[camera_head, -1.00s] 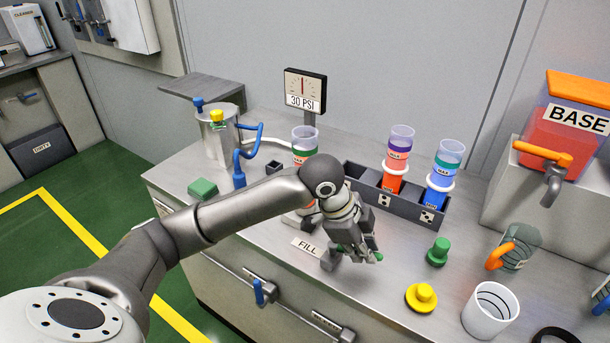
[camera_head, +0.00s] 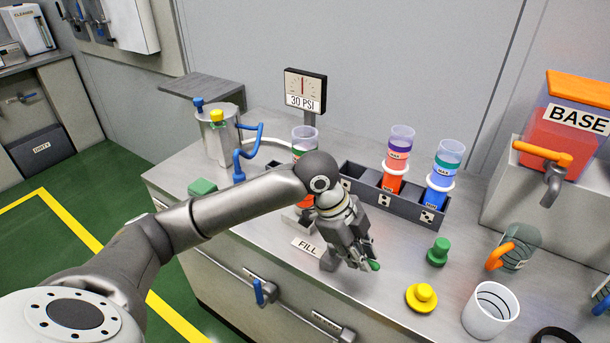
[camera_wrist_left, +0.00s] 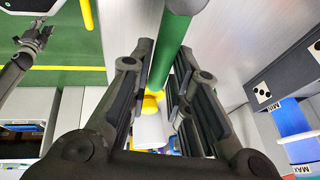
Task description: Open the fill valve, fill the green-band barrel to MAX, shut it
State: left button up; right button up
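The green-band barrel (camera_head: 304,137) stands upright behind my left arm in the head view. The arm hides most of it; some red shows below its band, but I cannot read the level against MAX.
A gauge (camera_head: 304,90) reads 30 PSI. Purple-band (camera_head: 401,140) and blue (camera_head: 446,165) barrels stand in the rack (camera_head: 400,207). Green (camera_head: 438,252) and yellow (camera_head: 421,297) plugs, a white cup (camera_head: 490,310) and a clear jug (camera_head: 519,247) are on the right.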

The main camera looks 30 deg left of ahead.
pick_arm(q)
jog(key=o, duration=0.4)
jog(key=shift+d, duration=0.15)
jog(key=shift+s+d, duration=0.15)
jog(key=shift+d, duration=3.25)
jog(key=shift+r, duration=0.15)
jog(key=v, duration=1.2)
